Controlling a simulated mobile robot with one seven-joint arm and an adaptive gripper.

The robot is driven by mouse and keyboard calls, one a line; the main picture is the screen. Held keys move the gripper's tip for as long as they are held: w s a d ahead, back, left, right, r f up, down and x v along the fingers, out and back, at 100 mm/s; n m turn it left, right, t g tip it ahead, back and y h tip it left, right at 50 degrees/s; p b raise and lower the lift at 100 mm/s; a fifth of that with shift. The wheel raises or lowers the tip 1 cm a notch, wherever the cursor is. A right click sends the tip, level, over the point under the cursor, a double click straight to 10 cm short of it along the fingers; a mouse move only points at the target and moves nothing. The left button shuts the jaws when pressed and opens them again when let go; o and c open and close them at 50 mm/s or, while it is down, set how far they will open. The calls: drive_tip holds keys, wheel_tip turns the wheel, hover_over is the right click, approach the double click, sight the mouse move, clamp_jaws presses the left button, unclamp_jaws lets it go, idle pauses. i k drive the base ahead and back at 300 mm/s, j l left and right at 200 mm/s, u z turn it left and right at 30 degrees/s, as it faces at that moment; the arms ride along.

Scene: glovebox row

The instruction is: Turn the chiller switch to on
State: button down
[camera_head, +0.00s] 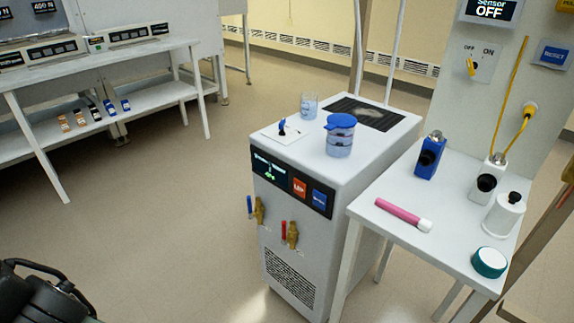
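The chiller (300,240) is a white-grey floor unit in the middle of the view, with a dark front display strip (290,183). A white plate (268,134) on its top left carries a small dark switch (282,127) with a blue part; its position and any lettering are too small to read. A black part, seemingly my gripper (40,285), shows at the lower left corner, partly cut off. It is well apart from the chiller, in front and to the left. Its fingers cannot be made out clearly.
A blue-lidded jar (340,135) and a glass beaker (309,105) stand on the chiller near the switch. Brass taps (292,235) stick out in front. A side table (455,185) holds bottles and a pink tube. A panel switch (471,67) sits under "Sensor OFF". Floor at left is clear.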

sight(282, 121)
drive_tip(key=i+l+z, duration=0.45)
drive_tip(key=i+z, duration=0.25)
